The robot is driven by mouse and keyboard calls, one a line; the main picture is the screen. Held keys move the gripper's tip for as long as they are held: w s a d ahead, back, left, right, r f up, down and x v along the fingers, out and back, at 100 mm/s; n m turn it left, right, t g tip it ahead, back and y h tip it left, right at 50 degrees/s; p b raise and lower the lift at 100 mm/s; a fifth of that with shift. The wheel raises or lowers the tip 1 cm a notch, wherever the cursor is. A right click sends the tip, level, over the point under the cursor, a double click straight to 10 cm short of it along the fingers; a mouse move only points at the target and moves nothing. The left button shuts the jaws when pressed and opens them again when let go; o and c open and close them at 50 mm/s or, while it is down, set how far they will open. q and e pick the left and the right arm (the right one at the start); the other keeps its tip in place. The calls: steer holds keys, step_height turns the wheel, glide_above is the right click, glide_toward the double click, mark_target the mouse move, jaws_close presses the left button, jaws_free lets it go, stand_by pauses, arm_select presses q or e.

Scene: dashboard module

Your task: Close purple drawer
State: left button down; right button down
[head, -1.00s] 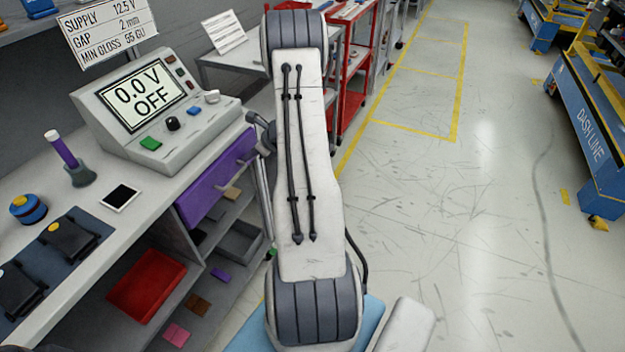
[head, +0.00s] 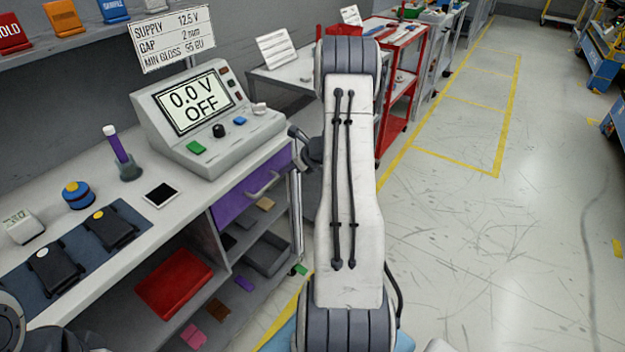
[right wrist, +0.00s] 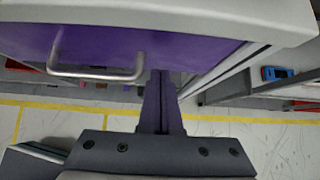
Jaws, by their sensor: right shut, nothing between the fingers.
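The purple drawer (head: 236,200) is under the grey workbench top in the head view, with a silver bar handle (head: 263,186) on its front. Its front sits close under the bench edge, and I see no open gap above it. In the right wrist view the purple front (right wrist: 180,47) and its handle (right wrist: 95,74) show from above. My right gripper (right wrist: 160,76) is shut and empty, its fingers pointing at the drawer front, right of the handle. I cannot tell if they touch it. In the head view my right arm partly hides the gripper (head: 294,131).
A control box (head: 207,115) reading 0.0 V OFF stands on the bench above the drawer. Open shelves below hold a red tray (head: 174,281) and a grey bin (head: 268,254). A red cart (head: 396,100) stands behind.

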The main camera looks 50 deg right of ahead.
arm_select(q)
steer(key=shift+s, duration=0.35)
arm_select(e)
steer(key=s+f+v, duration=0.1)
steer(key=v, duration=1)
steer(key=shift+s, duration=0.4)
steer(key=shift+d+r, duration=0.1)
